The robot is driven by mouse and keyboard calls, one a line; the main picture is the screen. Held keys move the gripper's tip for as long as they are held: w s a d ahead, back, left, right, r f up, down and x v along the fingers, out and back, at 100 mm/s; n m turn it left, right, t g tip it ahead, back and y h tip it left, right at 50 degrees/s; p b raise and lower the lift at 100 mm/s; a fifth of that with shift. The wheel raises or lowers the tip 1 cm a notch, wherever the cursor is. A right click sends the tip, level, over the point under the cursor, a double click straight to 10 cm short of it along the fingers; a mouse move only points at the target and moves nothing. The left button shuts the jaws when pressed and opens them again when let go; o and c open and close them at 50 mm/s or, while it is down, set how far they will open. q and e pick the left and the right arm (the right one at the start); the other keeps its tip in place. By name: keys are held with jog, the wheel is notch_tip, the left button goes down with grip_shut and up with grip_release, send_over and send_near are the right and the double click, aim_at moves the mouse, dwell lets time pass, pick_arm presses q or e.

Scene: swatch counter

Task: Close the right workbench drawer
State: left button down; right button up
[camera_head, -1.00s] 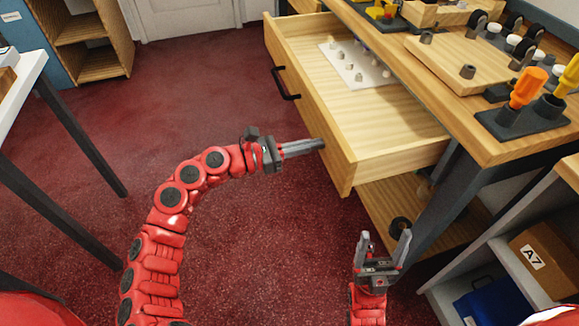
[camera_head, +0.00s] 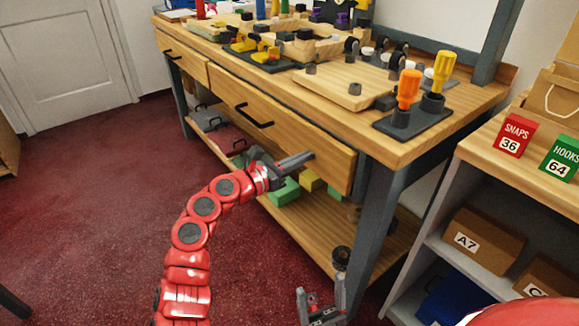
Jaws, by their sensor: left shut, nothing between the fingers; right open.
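The right workbench drawer (camera_head: 226,88) is in the middle of the head view, under the wooden benchtop, with a black bar handle (camera_head: 254,117). Its inside does not show. Its front looks flush or nearly flush with the bench; I cannot tell if a small gap is left. My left gripper (camera_head: 311,156) is shut and empty. Its tips are at the right part of the drawer front, seemingly touching it. My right gripper (camera_head: 320,285) is open and empty, low by the bench's front leg.
The left drawer (camera_head: 184,61) looks shut. The benchtop holds an orange-handled tool (camera_head: 408,90), a yellow-handled one and wooden boards. A lower shelf (camera_head: 300,228) carries green and yellow blocks. A grey shelf unit with boxes (camera_head: 482,240) stands right. Red floor at left is clear.

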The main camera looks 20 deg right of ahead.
pick_arm(q)
jog(key=shift+d+r, duration=0.15)
jog(key=shift+r, duration=0.15)
dwell(0.4)
